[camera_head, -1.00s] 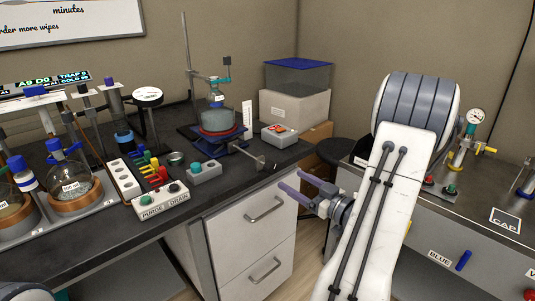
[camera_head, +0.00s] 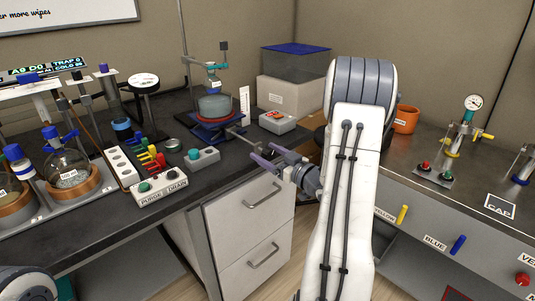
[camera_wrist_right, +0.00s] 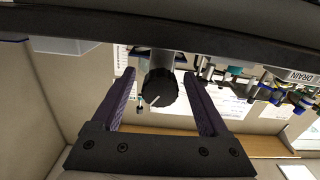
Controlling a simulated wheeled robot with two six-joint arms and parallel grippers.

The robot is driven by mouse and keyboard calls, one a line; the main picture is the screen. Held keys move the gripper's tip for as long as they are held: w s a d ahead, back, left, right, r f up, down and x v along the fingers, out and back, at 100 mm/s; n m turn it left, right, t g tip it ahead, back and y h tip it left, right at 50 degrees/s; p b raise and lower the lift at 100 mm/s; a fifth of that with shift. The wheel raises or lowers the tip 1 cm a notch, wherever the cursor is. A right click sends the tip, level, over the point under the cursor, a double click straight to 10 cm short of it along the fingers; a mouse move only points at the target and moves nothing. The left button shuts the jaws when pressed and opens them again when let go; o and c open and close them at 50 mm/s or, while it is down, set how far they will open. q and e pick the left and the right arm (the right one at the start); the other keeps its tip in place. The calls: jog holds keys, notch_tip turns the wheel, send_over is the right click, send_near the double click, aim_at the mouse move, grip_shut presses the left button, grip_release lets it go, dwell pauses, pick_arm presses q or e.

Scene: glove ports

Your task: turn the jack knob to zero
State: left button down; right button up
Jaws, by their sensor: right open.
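The blue lab jack (camera_head: 214,130) stands on the dark bench under a round-bottom flask in a red-rimmed heater. Its rod points toward the front right, to my right gripper (camera_head: 262,154), which hides most of the knob there. In the right wrist view the dark ribbed jack knob (camera_wrist_right: 160,92) has a pale pointer line, tilted from upright. It shows between the two purple fingers of my right gripper (camera_wrist_right: 158,76), which are open, with a gap on either side. I cannot tell how deep it sits between them. The left gripper is not in view.
A grey box with a teal knob (camera_head: 202,158) and the PURGE/DRAIN box (camera_head: 160,188) stand left of the gripper. A small box with a red top (camera_head: 277,121) stands behind it. White drawers (camera_head: 248,235) lie below the bench edge. A steel bench (camera_head: 440,195) is at right.

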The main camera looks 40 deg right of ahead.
grip_shut()
jog(key=shift+f+n+b, duration=0.2)
jog(key=shift+n+b, duration=1.1)
jog(key=shift+b, duration=0.2)
jog(key=shift+r+n+b, duration=0.15)
jog(key=shift+n+b, duration=1.65)
jog(key=shift+n, duration=0.1)
grip_release()
jog(key=s, duration=1)
jog(key=shift+s+d, duration=0.3)
jog(key=shift+d, duration=0.15)
